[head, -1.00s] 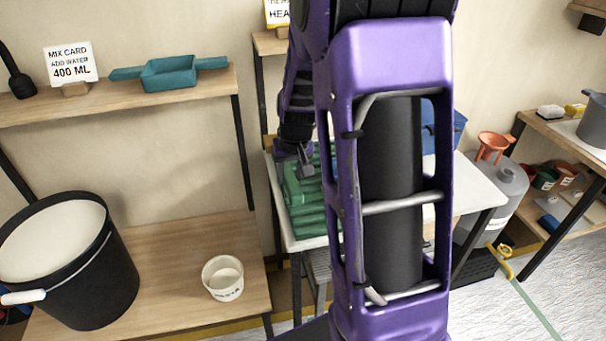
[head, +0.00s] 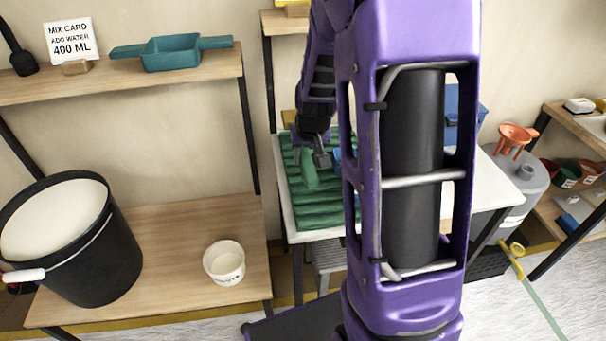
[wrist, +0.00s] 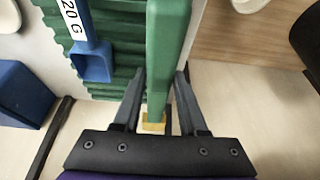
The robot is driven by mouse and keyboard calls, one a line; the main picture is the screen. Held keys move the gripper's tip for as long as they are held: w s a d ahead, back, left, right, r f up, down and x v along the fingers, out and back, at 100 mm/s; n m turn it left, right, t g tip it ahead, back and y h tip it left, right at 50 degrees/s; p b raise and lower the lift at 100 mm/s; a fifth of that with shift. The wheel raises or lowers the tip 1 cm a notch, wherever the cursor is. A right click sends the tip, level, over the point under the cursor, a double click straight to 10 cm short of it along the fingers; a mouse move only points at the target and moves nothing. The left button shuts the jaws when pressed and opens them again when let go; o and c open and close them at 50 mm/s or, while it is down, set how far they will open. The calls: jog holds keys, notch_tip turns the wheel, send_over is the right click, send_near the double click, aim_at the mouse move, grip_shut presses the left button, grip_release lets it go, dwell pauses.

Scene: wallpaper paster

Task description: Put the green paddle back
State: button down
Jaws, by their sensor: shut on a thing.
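My gripper (head: 318,156) is above the green ridged rack (head: 318,213) on the white table. In the wrist view its two fingers (wrist: 158,78) lie on either side of the green paddle (wrist: 162,45), shut on it. The paddle is a long, flat-sided green bar with a yellowish end near the gripper. In the head view its lighter green part (head: 309,170) shows just below the fingers, over the rack. I cannot tell whether it touches the rack. My arm hides the rack's right side in the head view.
A blue scoop (wrist: 92,62) labelled 20 G lies on the rack beside the paddle. A black bucket (head: 72,240) and a white tub (head: 224,262) stand on the left bench. A teal scoop (head: 170,53) sits on the shelf above. An orange funnel (head: 516,137) stands at right.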

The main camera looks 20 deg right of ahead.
notch_tip(320, 180, down, 8)
jog(key=shift+b, duration=0.65)
jog(key=shift+c, duration=2.2)
grip_release()
